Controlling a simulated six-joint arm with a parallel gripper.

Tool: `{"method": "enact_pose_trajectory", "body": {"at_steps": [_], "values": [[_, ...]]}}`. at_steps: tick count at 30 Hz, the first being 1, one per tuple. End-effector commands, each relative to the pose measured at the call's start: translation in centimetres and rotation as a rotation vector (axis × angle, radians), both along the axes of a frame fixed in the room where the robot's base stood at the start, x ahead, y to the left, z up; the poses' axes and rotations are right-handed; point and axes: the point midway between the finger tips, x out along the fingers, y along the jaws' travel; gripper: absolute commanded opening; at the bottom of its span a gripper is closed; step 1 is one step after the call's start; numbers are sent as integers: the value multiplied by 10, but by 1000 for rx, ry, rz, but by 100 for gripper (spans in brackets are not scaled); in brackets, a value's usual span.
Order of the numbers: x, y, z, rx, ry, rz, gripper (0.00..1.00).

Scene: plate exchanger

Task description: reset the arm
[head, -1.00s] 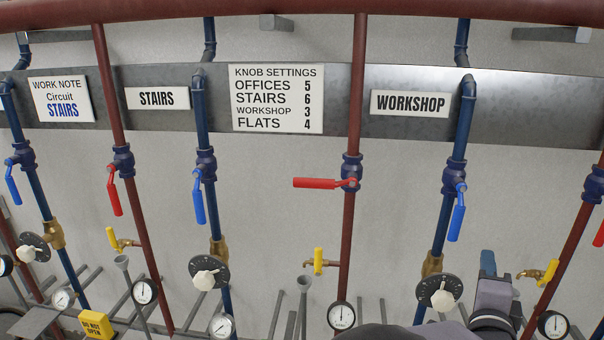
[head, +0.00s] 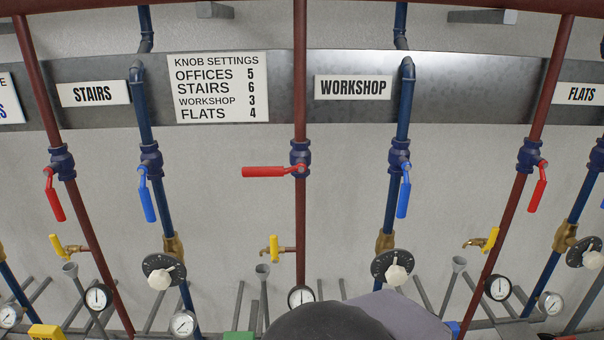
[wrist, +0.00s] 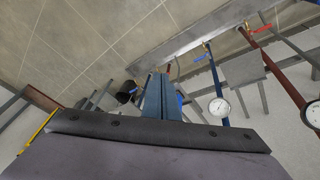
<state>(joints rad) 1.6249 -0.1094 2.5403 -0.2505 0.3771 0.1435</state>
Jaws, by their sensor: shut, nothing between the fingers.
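In the wrist view my gripper (wrist: 160,92) shows as two blue fingers side by side, shut with nothing between them. It points toward the floor and wall area, clear of the pipes in that view. In the head view the dark and grey rounded parts of my arm fill the bottom middle, and the fingers cannot be made out there. The arm covers the lower part of the WORKSHOP blue pipe, below its white knob (head: 398,276).
A red lever (head: 264,172) left of the WORKSHOP sign (head: 353,87) lies horizontal; the other levers hang down. Yellow-handled taps (head: 275,247), gauges (head: 301,298) and funnels (head: 262,270) stand out low from the wall. A knob settings sign (head: 218,87) hangs on the metal strip.

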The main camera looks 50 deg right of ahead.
Motion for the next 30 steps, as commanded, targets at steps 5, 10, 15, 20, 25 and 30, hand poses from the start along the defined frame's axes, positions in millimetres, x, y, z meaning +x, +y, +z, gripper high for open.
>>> {"method": "enact_pose_trajectory", "body": {"at_steps": [5,10,15,20,25,30], "values": [[58,54,0,225,-1,218,0],[113,96,9,342,-6,394,0],[165,130,21,370,6,601,0],[203,164,33,373,39,820,0],[234,208,46,369,84,1062,0],[252,253,57,362,126,1283,0]]}}
